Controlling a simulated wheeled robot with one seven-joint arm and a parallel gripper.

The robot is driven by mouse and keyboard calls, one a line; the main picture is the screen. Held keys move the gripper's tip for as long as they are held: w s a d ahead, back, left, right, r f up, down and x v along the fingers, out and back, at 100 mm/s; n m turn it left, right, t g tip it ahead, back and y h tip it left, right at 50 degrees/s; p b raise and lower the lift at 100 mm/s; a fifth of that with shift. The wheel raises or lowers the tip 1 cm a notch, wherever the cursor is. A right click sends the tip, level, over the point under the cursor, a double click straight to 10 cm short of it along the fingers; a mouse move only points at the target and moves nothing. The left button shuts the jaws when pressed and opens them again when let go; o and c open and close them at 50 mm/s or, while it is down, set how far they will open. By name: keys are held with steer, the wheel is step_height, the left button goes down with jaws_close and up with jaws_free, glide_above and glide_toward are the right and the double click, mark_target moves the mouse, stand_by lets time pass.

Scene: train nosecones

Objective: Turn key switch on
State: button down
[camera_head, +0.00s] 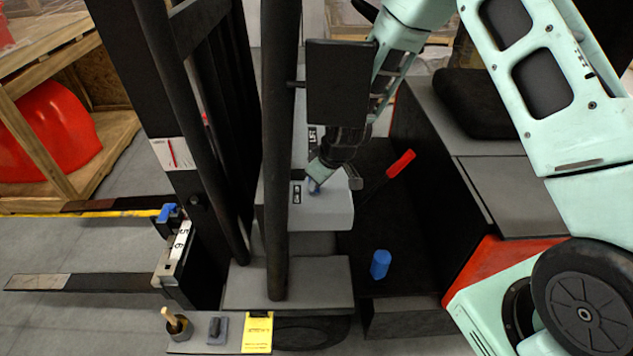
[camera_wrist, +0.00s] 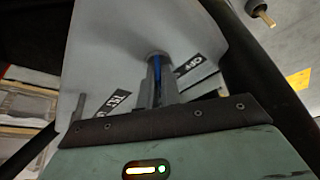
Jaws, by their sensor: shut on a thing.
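The key switch shows as a small blue piece (camera_head: 313,188) on top of the grey control box (camera_head: 325,212) of the forklift. My gripper (camera_head: 318,178) points down at the box, and its fingertips are closed around the blue key. In the wrist view the two fingers (camera_wrist: 157,82) stand on either side of the blue key, close to the grey surface (camera_wrist: 110,45). The fingers hide most of the key, so I cannot tell its turn angle. Black labels with white lettering (camera_wrist: 190,75) lie on the surface beside the fingers.
A black mast post (camera_head: 277,150) rises just left of the box. A red-handled lever (camera_head: 400,163) and a blue cylinder (camera_head: 380,264) are to the right. A crate with a red nosecone (camera_head: 50,135) stands left.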

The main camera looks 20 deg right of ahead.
steer(key=c, duration=1.6)
jaws_free()
steer(key=shift+r, duration=0.1)
steer(key=p+v, duration=0.6)
steer(key=v, duration=0.6)
steer(key=shift+p, duration=0.3)
